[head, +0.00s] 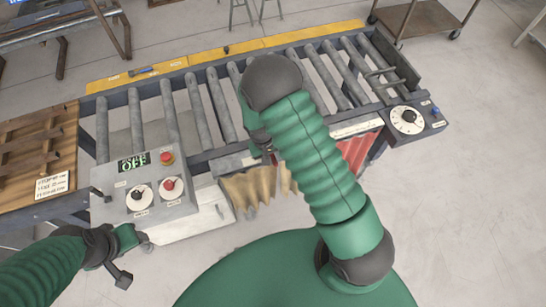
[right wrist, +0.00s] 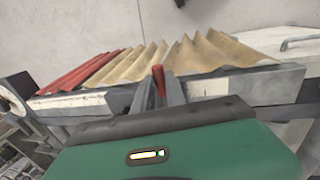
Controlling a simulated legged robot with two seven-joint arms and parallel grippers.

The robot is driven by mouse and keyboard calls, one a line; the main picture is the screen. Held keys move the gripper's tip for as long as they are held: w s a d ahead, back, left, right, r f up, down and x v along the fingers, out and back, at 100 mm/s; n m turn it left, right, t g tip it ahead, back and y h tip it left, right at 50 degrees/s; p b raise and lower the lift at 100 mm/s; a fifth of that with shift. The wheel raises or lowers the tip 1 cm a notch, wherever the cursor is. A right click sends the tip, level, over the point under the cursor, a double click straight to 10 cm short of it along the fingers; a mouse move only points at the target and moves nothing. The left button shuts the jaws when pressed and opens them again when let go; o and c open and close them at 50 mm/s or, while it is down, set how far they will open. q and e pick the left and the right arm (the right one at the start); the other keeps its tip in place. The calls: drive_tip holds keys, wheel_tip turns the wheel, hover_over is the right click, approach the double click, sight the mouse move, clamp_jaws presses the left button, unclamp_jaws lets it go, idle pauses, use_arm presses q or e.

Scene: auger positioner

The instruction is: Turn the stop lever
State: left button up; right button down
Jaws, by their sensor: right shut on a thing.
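The stop lever appears as a small red grip (right wrist: 158,75) in the right wrist view, upright between the two grey fingers of my right gripper (right wrist: 159,92). The gripper is shut on it, beside the pale front rail of the conveyor. In the head view my green right arm covers most of this spot; only a bit of the right gripper (head: 268,152) shows at the rail. My left gripper (head: 128,262) is low at the left, apart from everything; its finger gap is unclear.
The roller conveyor (head: 205,110) runs across the view. A control box (head: 150,195) with an OFF display and red and black knobs stands at left. A white dial (head: 407,120) is at the right end. Red (head: 357,152) and tan (head: 250,187) curtains hang below the rail.

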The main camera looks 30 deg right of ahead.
drive_tip(key=shift+w, duration=0.1)
drive_tip(key=w+a+m+b, duration=0.1)
drive_tip(key=w+m+b, duration=0.1)
drive_tip(key=m, duration=0.2)
drive_tip(key=w+a+m+g+y+b, duration=0.1)
drive_tip(key=a+m+b, duration=0.1)
drive_tip(key=m, duration=0.3)
drive_tip(key=w+a+m+b, duration=0.1)
drive_tip(key=w+m+b, duration=0.1)
drive_tip(key=m, duration=0.2)
drive_tip(key=shift+w+a+f+g+y, duration=0.15)
drive_tip(key=shift+w+a+g+y, duration=0.15)
drive_tip(key=shift+g+y, duration=0.1)
drive_tip(key=shift+w+d+m+y+b, duration=0.15)
drive_tip(key=shift+w+m, duration=0.25)
drive_tip(key=shift+m, duration=0.4)
drive_tip(key=shift+w+m+y+b, duration=0.1)
drive_tip(key=shift+w+m+b, duration=0.2)
drive_tip(key=shift+m, duration=0.5)
drive_tip(key=shift+w+d+m+y+b, duration=0.15)
drive_tip(key=shift+w+m, duration=0.3)
drive_tip(key=shift+m, duration=0.35)
drive_tip(key=shift+a, duration=0.1)
